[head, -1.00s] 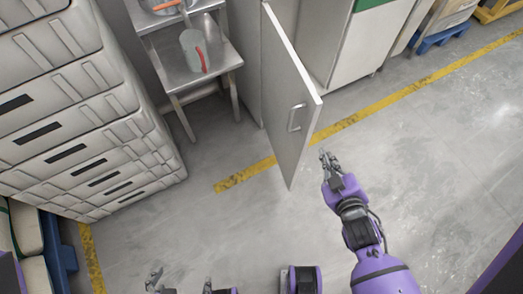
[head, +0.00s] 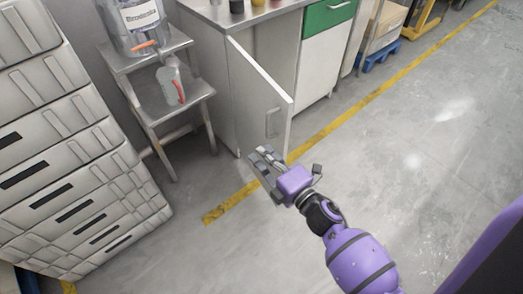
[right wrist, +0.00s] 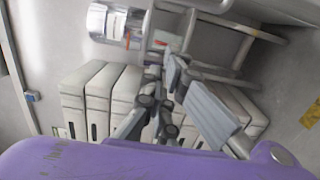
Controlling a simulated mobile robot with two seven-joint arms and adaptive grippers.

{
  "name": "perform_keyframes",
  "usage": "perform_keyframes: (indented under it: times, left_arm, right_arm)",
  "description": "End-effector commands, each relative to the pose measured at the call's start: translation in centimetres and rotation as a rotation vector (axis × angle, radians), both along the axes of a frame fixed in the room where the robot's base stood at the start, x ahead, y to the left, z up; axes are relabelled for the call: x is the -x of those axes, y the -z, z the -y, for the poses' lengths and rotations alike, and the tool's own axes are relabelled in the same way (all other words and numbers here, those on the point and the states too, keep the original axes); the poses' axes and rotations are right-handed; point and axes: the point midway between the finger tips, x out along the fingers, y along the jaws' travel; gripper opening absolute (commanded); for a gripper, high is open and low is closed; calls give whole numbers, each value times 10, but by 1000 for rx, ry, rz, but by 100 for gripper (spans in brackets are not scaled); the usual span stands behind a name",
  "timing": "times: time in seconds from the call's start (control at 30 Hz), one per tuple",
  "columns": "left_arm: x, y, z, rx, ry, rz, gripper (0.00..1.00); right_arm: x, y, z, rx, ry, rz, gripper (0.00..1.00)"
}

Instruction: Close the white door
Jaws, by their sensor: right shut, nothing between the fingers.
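The white door (head: 255,92) stands open in the head view, swung out from the low cabinet (head: 206,70) under the counter. Its bar handle (head: 272,122) is on the face turned towards me. My right gripper (head: 261,160) is shut and empty. It overlaps the door's lower part in the picture, below the handle; I cannot tell whether it touches the door. The right wrist view shows the gripper's fingers but no clear view of the door. My left gripper is not in view.
A metal step stand (head: 152,105) with a jug (head: 172,84) is left of the cabinet. Stacked grey cases (head: 75,160) fill the left side. A green-drawer cabinet (head: 322,58) stands right of the door. Floor to the right, past the yellow line (head: 395,82), is clear.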

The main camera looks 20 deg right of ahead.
Motion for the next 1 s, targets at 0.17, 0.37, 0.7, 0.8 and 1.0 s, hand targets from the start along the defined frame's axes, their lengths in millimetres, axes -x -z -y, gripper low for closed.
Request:
perform_keyframes:
  times: [0.17, 0.37, 0.7, 0.8, 1.0]
  left_arm:
    - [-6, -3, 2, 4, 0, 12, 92]
    - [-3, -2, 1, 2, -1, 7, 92]
    - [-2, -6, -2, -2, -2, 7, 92]
    - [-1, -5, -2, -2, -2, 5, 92]
    - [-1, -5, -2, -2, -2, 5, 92]
  right_arm:
    - [-36, -2, -11, -3, -1, 3, 0]
    - [-77, -1, -23, -3, 0, 0, 0]
    - [-79, 0, 13, -3, 1, -2, 0]
    - [-79, 0, 16, -3, 1, -2, 0]
    - [-79, 0, 16, -4, 1, -2, 0]
